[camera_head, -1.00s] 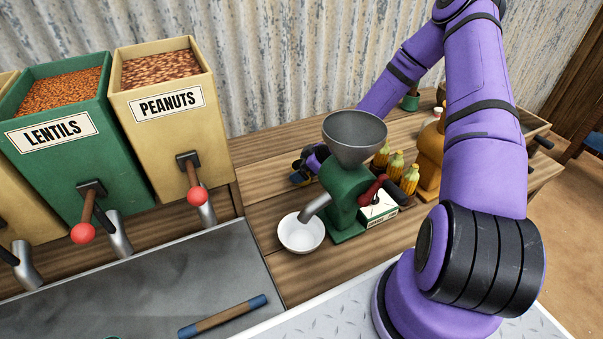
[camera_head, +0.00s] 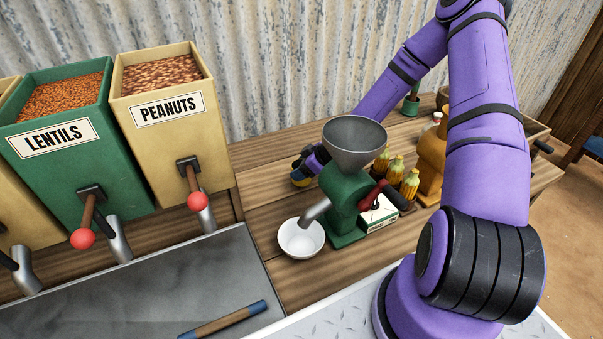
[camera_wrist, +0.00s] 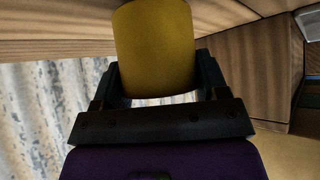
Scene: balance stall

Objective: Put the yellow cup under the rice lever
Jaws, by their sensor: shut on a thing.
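The yellow cup (camera_wrist: 155,48) is between the fingers of my gripper (camera_wrist: 160,85) in the wrist view, and the gripper is shut on it. In the head view, a small part of the yellow cup (camera_head: 299,180) shows at my gripper (camera_head: 303,168), behind the green grinder, which partly hides it. No rice label is in view. A tan bin (camera_head: 20,225) is cut off at the left edge, with its label out of view.
The green grinder (camera_head: 347,198) stands with a white bowl (camera_head: 301,239) under its spout. Corn cobs (camera_head: 397,170) and a brown bottle (camera_head: 431,160) are to its right. Lentils (camera_head: 60,150) and peanuts (camera_head: 150,135) bins with red-knobbed levers stand at left, above a grey metal tray (camera_head: 150,290).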

